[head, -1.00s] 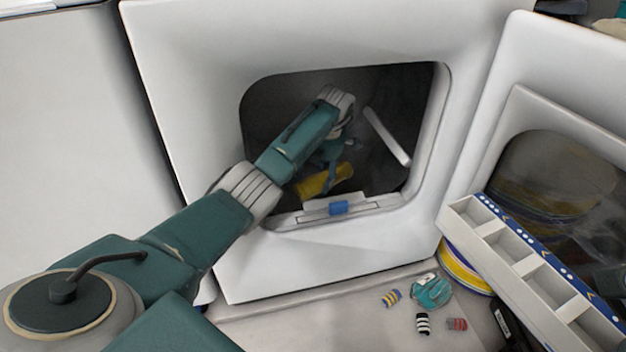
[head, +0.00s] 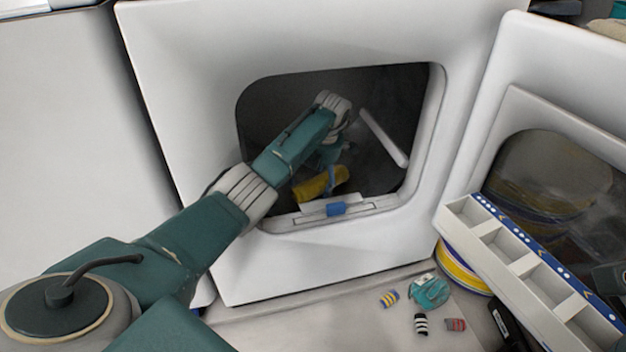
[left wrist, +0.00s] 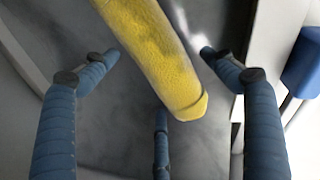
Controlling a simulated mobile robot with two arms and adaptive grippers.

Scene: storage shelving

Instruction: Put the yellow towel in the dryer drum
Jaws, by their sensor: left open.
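The yellow towel (head: 320,184) is rolled up and lies inside the dryer drum (head: 385,100), just behind the lower edge of the opening. In the left wrist view the towel (left wrist: 155,55) lies on the grey drum surface, beyond my open fingers. My left arm reaches through the dryer opening. My left gripper (head: 330,172) is in the drum at the towel, partly hidden by the arm. In the left wrist view the left gripper (left wrist: 160,75) has its blue fingers spread wide, with none visibly clamped on the towel. My right gripper is not in view.
A blue latch piece (head: 336,209) sits on the opening's lower rim. The open dryer door (head: 497,150) stands at the right, with a white compartment tray (head: 520,262) before it. Several small striped items and a teal object (head: 430,291) lie on the floor below.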

